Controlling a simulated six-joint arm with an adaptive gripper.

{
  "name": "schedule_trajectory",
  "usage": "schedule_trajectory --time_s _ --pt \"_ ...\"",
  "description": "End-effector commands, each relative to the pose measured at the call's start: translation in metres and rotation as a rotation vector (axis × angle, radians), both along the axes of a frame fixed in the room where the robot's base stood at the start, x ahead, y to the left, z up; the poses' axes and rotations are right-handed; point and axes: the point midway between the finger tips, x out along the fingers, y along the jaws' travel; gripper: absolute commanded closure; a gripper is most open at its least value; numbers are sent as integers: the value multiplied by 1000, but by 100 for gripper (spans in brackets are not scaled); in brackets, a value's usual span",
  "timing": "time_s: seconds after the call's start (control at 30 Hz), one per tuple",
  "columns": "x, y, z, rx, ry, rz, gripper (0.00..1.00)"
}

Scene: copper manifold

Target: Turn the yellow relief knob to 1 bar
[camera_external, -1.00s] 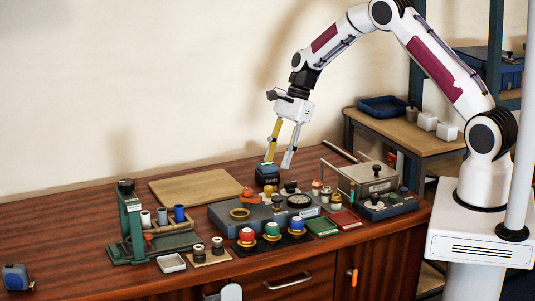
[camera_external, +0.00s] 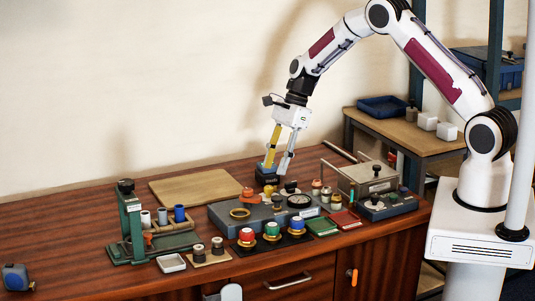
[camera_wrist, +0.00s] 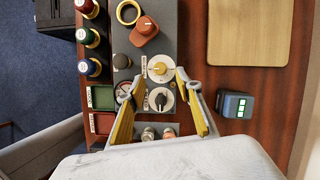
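The yellow knob (camera_wrist: 160,68) sits on a pale round dial on the grey manifold block (camera_wrist: 147,48). In the wrist view it lies between the tips of my gripper (camera_wrist: 160,75). The fingers are apart, one on each side, and I cannot tell whether either touches the knob. The dial's marks are too small to read. In the external view my gripper (camera_external: 275,169) points down above the back of the manifold block (camera_external: 225,220), and the yellow knob (camera_external: 268,189) shows small below it.
A black knob (camera_wrist: 158,99) on a pale dial sits beside the yellow one. An orange-red knob (camera_wrist: 145,28) and a brass ring (camera_wrist: 128,12) are on the same block. A dark box with green lights (camera_wrist: 235,105) stands close to the right finger. A wooden board (camera_wrist: 250,35) lies flat.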

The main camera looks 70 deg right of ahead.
Motion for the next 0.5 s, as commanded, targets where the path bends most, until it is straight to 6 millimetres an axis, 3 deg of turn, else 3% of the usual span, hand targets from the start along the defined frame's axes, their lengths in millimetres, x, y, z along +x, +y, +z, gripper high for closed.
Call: schedule_trajectory --time_s 0.5 --pt "11 17 -50 0 0 0 65"
